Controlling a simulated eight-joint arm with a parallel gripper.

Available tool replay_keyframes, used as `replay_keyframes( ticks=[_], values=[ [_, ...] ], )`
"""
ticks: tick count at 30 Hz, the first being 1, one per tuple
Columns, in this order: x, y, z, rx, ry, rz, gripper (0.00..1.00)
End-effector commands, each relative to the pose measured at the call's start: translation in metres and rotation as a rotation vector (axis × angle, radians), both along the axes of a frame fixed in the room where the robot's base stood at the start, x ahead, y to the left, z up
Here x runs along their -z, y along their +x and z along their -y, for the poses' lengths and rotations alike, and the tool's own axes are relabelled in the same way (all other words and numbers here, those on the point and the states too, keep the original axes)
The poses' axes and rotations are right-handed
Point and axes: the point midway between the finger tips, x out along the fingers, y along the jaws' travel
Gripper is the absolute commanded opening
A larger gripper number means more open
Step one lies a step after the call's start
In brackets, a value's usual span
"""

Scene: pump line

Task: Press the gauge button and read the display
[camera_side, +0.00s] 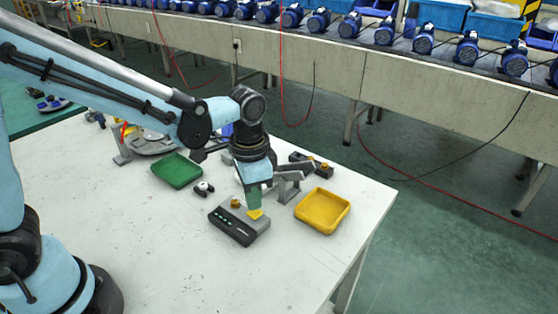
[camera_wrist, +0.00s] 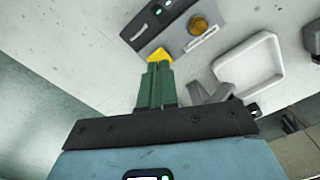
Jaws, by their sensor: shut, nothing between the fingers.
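The gauge box (camera_side: 240,220) stands on the white table, grey with a dark front panel carrying small green lights. A brass knob (camera_side: 235,203) and a yellow button (camera_side: 255,214) are on its top. The panel's display (camera_wrist: 157,12) is partly cut off in the wrist view, and I cannot read it. My gripper (camera_side: 253,205) points down over the box with its green fingers shut and empty. In the wrist view the fingertips (camera_wrist: 158,66) are right at the yellow button (camera_wrist: 160,54); I cannot tell whether they touch it.
A yellow tray (camera_side: 323,211) lies right of the box, a green tray (camera_side: 177,171) to its left. A small black-and-white part (camera_side: 204,189) lies between box and green tray. Grey brackets (camera_side: 288,182) stand close behind my gripper.

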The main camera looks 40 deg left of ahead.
Motion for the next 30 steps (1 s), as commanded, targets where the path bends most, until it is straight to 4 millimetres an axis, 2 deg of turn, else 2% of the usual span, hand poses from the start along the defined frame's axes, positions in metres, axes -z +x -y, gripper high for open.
replay_keyframes(
  ticks=[10,30],
  values=[
    [0.001,0.0,0.0,0.0,0.0,0.0,0.0],
    [0.017,0.0,0.0,0.0,0.0,0.0,0.0]
  ],
)
